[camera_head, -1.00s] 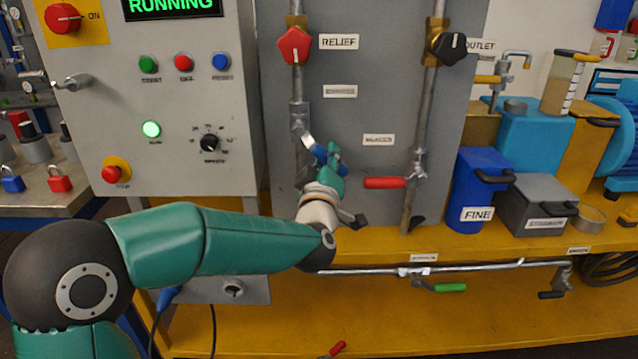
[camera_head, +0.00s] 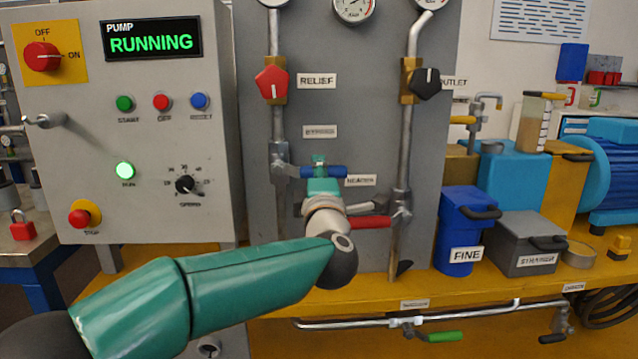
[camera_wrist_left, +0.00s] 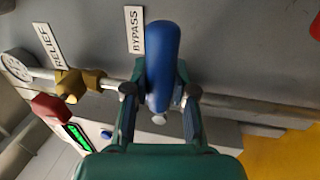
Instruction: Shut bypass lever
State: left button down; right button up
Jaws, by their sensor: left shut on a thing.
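The bypass lever (camera_head: 333,172) has a blue handle that lies about level, pointing right from its valve on the left pipe, below the BYPASS label (camera_head: 320,131). My left gripper (camera_head: 320,172) is shut on the blue handle. In the left wrist view the blue handle (camera_wrist_left: 162,60) sits between the two fingers of my left gripper (camera_wrist_left: 161,92). The handle's lower part and the valve body are partly hidden there. My right gripper is not in view.
A red-handled lever (camera_head: 371,222) on the right pipe is close beside my left wrist. The red relief knob (camera_head: 272,83) and black outlet knob (camera_head: 425,84) are above. The pump panel (camera_head: 70,180) stands left. A green-handled lever (camera_head: 445,337) is low in front.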

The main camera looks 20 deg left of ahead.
pick_arm(q)
jog(key=shift+a+r+n, duration=0.1)
jog(key=shift+a+n, duration=0.1)
jog(key=shift+n, duration=0.1)
jog(key=c, duration=0.9)
grip_release()
jog(key=shift+d, duration=0.1)
jog(key=shift+s+d, duration=0.25)
jog(key=shift+s, duration=0.15)
jog(key=v, duration=1.1)
